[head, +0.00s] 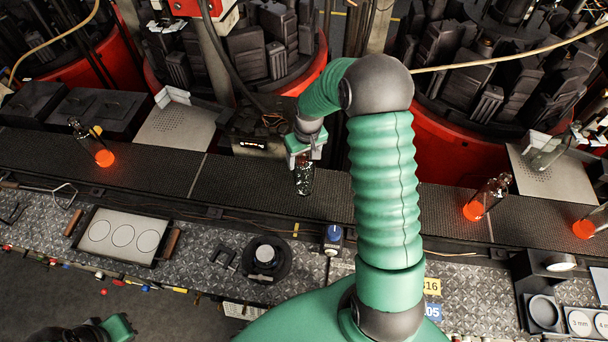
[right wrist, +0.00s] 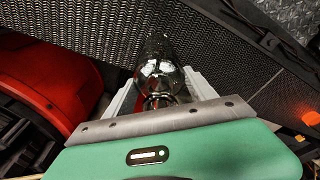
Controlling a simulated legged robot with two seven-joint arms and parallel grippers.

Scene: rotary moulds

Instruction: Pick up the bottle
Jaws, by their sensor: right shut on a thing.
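A clear glass bottle (head: 304,179) is held neck-first over the dark mesh conveyor belt (head: 240,185). My right gripper (head: 303,161) is shut on it from above. In the right wrist view the glass bottle (right wrist: 160,72) sits between the pale fingers of my right gripper (right wrist: 158,100), with the belt mesh behind it. I cannot tell whether its base touches the belt. My left gripper (head: 112,328) shows only partly at the bottom left edge, away from the belt; its fingers are not clear.
Red rotary machines (head: 460,145) stand behind.

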